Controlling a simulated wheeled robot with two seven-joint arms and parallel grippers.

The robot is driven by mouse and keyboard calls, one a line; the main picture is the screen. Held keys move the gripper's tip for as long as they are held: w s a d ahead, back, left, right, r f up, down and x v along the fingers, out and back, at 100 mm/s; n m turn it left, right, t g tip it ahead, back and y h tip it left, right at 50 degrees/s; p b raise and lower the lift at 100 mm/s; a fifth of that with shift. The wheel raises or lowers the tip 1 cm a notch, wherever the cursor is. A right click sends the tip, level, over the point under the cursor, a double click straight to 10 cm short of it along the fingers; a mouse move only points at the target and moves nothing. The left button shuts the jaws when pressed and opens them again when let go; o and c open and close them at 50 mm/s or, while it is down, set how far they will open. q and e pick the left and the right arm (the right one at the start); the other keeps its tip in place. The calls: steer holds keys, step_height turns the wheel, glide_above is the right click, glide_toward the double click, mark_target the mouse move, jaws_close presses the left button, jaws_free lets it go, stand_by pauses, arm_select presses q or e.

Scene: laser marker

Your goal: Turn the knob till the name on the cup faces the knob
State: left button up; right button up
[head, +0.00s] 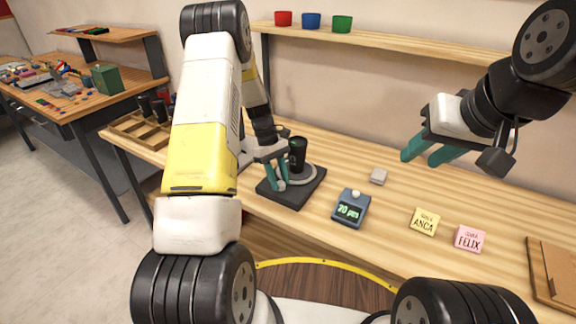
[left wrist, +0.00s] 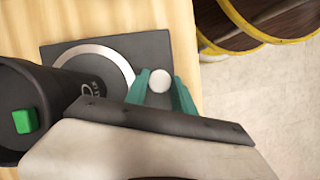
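The white round knob (left wrist: 159,81) is at the base's near corner, also in the head view (head: 281,186). My left gripper (left wrist: 160,90) has its teal fingers on both sides of the knob, seemingly closed on it; it also shows in the head view (head: 276,178). My right gripper (head: 427,152) is open and empty above the table.
A yellow note (head: 424,222) and a pink note (head: 470,238) lie further right. A wooden rack (head: 139,130) stands left. A shelf (head: 400,41) runs behind.

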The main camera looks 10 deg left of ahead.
arm_select(q)
steer(key=o, duration=0.4)
steer(key=shift+r, duration=0.1)
steer(key=v, duration=0.7)
steer(key=shift+w+a+r, duration=0.1)
steer(key=shift+a+r, duration=0.05)
steer(key=shift+r, duration=0.2)
